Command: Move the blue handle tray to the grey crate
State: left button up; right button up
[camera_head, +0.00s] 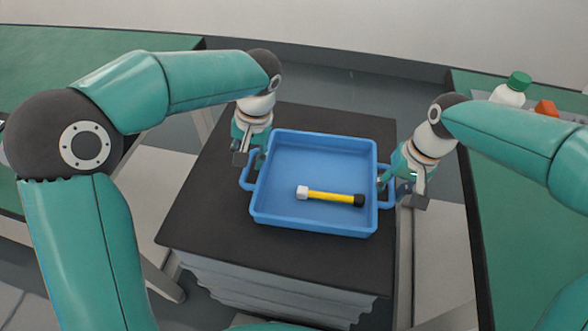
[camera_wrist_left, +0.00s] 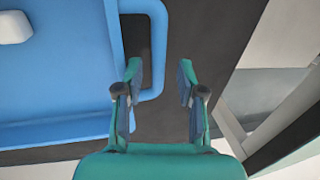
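The blue handle tray (camera_head: 262,212) sits flat on a dark-topped stand, with a handle on its left and right sides. A yellow tool (camera_head: 330,196) with a white end and a black end lies in it. My left gripper (camera_head: 246,158) is at the left handle. In the left wrist view its fingers (camera_wrist_left: 160,80) are apart, with the handle's outer bar (camera_wrist_left: 158,45) between them. My right gripper (camera_head: 398,190) is at the right handle (camera_head: 387,199), its fingers apart on either side of it. I cannot make out a grey crate.
The dark-topped stand (camera_head: 205,220) has grey layered sides. Green tables stand at the left (camera_head: 30,65) and right (camera_head: 510,240). A white bottle with a green cap (camera_head: 509,92) and an orange object (camera_head: 546,108) are on the right table.

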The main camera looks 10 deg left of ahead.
jog(key=shift+r, duration=0.2)
pick_arm(q)
jog(key=v, duration=0.9)
pick_arm(e)
notch_tip(320, 180, up, 11)
jog(key=d, duration=0.2)
jog(key=shift+r, duration=0.2)
pick_arm(q)
jog(key=shift+s, duration=0.1)
pick_arm(e)
jog(key=shift+d+f, duration=0.1)
